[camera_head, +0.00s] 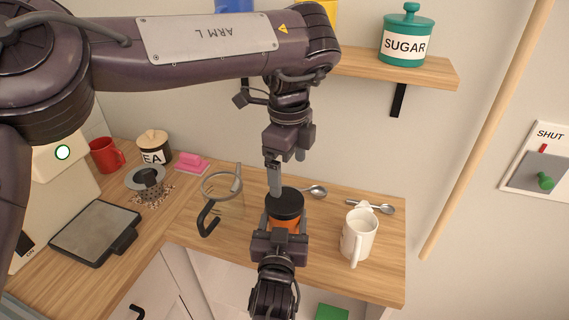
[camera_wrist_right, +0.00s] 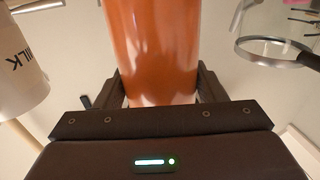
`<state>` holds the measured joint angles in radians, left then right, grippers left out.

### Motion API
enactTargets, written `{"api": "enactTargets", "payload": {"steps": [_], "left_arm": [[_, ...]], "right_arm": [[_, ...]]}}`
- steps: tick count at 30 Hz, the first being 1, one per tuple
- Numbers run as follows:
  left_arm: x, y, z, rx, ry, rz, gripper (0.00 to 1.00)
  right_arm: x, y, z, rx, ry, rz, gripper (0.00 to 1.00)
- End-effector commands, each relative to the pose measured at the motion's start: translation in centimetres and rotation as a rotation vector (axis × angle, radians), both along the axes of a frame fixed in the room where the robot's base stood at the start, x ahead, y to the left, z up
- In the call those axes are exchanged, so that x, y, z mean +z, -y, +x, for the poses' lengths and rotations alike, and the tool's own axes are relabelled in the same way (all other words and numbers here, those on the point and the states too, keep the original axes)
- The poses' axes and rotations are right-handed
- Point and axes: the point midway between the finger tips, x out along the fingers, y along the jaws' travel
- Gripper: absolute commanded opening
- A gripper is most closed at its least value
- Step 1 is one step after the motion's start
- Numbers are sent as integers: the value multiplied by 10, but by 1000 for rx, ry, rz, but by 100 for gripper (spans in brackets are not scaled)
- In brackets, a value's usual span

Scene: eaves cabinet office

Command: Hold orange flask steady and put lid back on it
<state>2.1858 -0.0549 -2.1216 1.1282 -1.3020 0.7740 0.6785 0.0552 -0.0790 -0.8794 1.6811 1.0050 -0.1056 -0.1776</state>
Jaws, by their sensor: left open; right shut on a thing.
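The orange flask (camera_head: 284,226) stands near the front of the wooden counter. My right gripper (camera_head: 285,232) is shut around its body, and in the right wrist view the orange wall (camera_wrist_right: 152,50) fills the space between the fingers. The black lid (camera_head: 287,204) sits at the flask's top; whether it is fully seated cannot be told. My left gripper (camera_head: 287,176) is open just above the lid, with one long finger reaching down to the lid's back left edge. Whether that finger touches the lid cannot be told.
A glass jug (camera_head: 225,190) with a black handle stands close left of the flask. A white milk jug (camera_head: 358,236) stands to the right. Spoons (camera_head: 316,191) lie behind. A scale (camera_head: 95,232), red mug (camera_head: 105,155) and tea jar (camera_head: 153,146) are at the left.

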Motion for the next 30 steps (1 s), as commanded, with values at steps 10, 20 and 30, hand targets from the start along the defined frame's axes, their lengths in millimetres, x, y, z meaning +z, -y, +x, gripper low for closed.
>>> {"api": "enactTargets", "payload": {"steps": [10, 20, 30], "left_arm": [[4, -6, -5, 730, -28, -6, 92], [6, -8, -6, 923, -34, -4, 92], [1, -8, -6, 920, -34, -3, 92]], "right_arm": [[0, 0, 0, 0, -1, 0, 0], [0, 0, 0, 0, -1, 0, 0], [0, 0, 0, 0, -1, 0, 0]]}}
